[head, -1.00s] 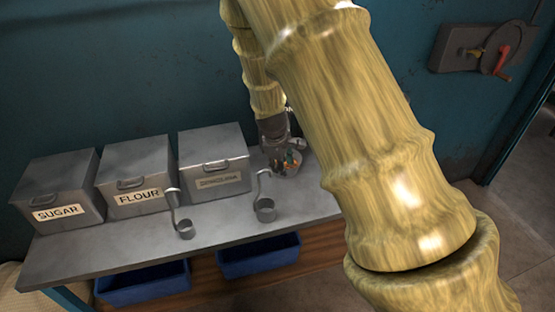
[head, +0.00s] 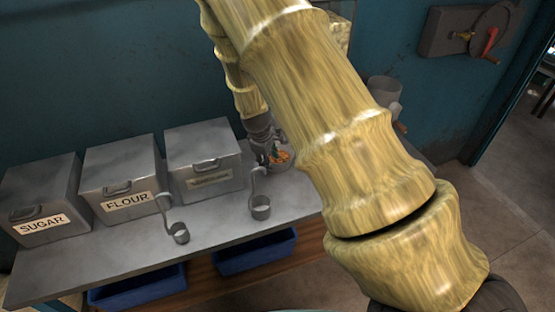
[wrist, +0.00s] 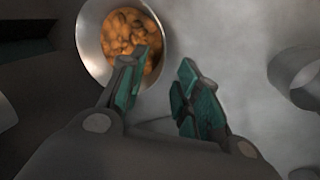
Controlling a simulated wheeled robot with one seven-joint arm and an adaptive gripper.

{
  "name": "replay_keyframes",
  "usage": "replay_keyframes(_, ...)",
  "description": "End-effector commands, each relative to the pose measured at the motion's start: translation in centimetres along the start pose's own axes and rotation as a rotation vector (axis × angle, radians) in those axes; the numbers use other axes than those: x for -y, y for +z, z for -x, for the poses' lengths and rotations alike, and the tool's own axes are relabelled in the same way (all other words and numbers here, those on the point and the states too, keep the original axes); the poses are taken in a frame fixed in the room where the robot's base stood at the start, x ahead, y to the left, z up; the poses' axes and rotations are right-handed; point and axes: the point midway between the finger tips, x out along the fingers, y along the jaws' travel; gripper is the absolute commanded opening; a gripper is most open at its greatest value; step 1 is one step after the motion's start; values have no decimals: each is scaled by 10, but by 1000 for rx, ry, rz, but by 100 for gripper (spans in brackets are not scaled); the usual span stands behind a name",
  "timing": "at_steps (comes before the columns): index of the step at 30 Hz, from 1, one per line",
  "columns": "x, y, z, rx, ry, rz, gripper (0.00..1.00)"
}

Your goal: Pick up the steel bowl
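The steel bowl (wrist: 90,48) is at the upper left of the wrist view, with orange-brown pieces inside. In the head view it stands at the back right of the metal table (head: 110,260), partly hidden by my arm (head: 285,164). My gripper (wrist: 163,62) is open, with a gap between its teal-padded fingers. The left finger overlaps the bowl's right rim in the wrist view, and the right finger is outside the rim. I cannot tell whether the left finger is inside the bowl or above it. Nothing is between the fingers except possibly the rim's edge.
Metal bins labelled sugar (head: 42,190) and flour (head: 125,172), and a third bin (head: 205,150), line the table's back. Blue crates (head: 255,252) sit below. A grey container (head: 384,90) is behind my arm.

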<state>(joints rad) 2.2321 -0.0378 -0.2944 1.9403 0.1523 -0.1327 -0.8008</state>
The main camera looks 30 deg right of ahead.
Motion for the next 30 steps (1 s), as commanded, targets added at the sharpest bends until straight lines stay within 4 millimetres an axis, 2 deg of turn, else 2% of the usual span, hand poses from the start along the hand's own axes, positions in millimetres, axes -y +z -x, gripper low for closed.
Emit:
replay_keyframes(15, -1, 4, -47, 1, -1, -2, 33)
replay_keyframes(25, -1, 4, -51, 0, 0, -1, 33)
replay_keyframes(26, -1, 4, -51, 0, 0, -1, 31)
replay_keyframes(30, -1, 4, -51, 0, 0, -1, 5)
